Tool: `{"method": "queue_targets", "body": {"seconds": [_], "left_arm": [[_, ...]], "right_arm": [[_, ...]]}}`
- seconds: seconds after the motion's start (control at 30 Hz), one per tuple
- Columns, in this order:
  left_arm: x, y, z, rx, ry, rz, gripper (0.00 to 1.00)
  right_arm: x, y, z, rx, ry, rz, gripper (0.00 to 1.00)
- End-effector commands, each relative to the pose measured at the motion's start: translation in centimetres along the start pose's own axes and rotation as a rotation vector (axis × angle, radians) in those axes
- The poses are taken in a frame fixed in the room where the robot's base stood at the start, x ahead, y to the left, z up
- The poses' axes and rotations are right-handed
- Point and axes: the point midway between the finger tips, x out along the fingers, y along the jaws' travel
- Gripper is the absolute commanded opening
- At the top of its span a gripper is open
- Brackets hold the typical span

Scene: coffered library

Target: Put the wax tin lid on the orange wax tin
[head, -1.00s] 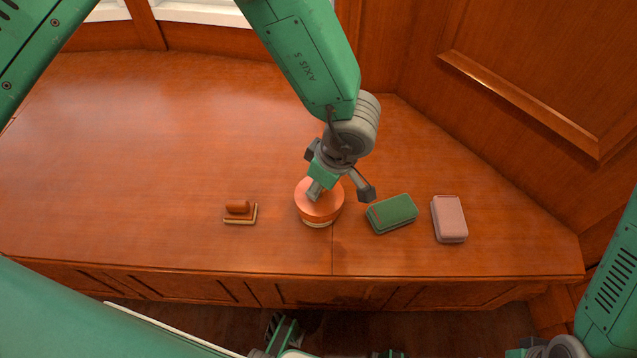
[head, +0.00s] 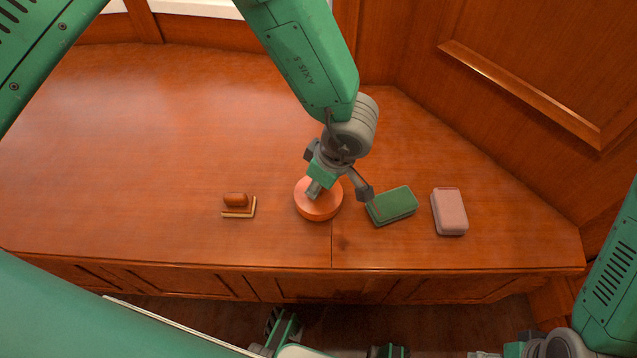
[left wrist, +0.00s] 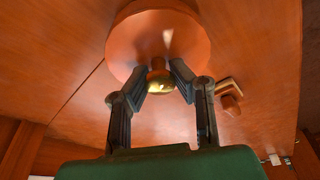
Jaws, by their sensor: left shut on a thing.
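The wax tin lid (head: 326,208) is a round orange disc near the front middle of the desk, seen from above; it also shows in the left wrist view (left wrist: 140,50). A brass knob (left wrist: 160,78) stands at its centre. My left gripper (left wrist: 160,75) is shut on this knob, from above the lid. The orange wax tin cannot be told apart from the lid; the lid appears to cover it. Whether the lid is fully seated cannot be told. My right arm shows at the right edge, but its gripper is not clearly visible.
A small brown-handled block (head: 238,206) lies left of the lid. A green case (head: 393,206) lies close on the right, near one gripper part, and a pink case (head: 449,211) lies farther right. The desk (head: 140,150) is clear to the left and behind.

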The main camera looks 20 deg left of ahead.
Motion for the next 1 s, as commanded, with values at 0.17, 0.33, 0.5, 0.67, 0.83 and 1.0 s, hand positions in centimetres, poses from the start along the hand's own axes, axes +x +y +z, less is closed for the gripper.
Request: {"method": "queue_targets", "body": {"seconds": [0.17,0.33,0.5,0.67,0.83,1.0], "left_arm": [[0.1,0.0,0.0,0.000,0.000,0.000,0.00],[0.3,0.0,0.1,0.000,0.000,0.000,0.00],[0.4,0.0,0.1,-0.001,0.000,0.000,0.43],[0.4,0.0,0.1,0.000,0.000,0.000,0.43],[0.2,0.0,0.1,-0.001,0.000,0.000,0.43],[-1.6,0.1,0.1,-0.002,-0.001,0.002,0.43]], "right_arm": [[-0.1,0.0,0.0,0.000,0.000,0.000,0.73],[-0.2,0.0,0.0,0.000,0.000,0.000,0.73],[-0.2,0.0,0.0,0.000,0.000,0.000,0.73],[-0.2,0.0,0.0,0.000,0.000,0.000,0.73],[-0.3,0.0,0.1,0.000,0.002,0.000,0.73],[-0.3,0.0,0.2,0.000,0.003,0.000,0.73]]}}
